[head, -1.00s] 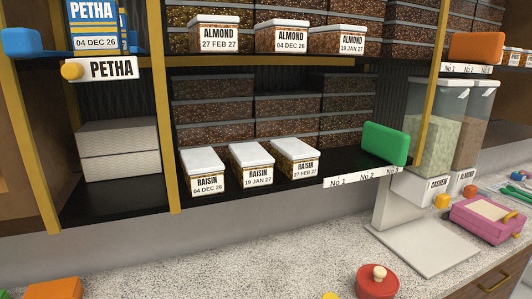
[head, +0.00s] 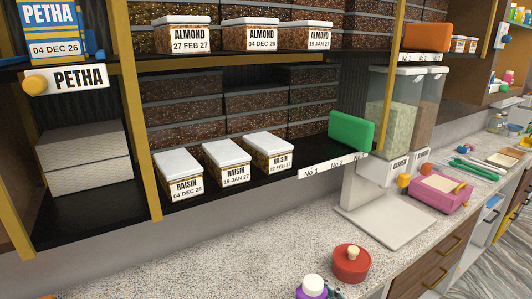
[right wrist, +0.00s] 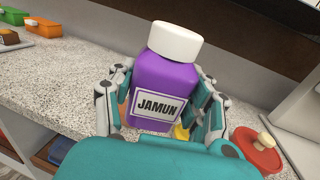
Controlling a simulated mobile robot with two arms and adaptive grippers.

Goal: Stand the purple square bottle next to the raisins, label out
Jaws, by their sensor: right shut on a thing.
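The purple square bottle (right wrist: 160,85) has a white cap and a white JAMUN label that faces the right wrist camera. My right gripper (right wrist: 162,90) is shut on it, one finger at each side, and holds it upright. In the head view only the cap and upper part of the bottle (head: 312,292) show at the bottom edge, in front of the counter. The raisins (head: 227,164) are three white-lidded tubs in a row on the lower shelf, labels outward. The bottle is apart from them, lower and nearer. My left gripper is not in view.
A green box (head: 350,132) stands on the shelf right of the raisins, with bare black shelf between them. Stacked dark tubs (head: 225,103) stand behind. A red lidded pot (head: 351,263) sits on the counter (head: 230,250). A yellow post (head: 138,120) divides the shelf.

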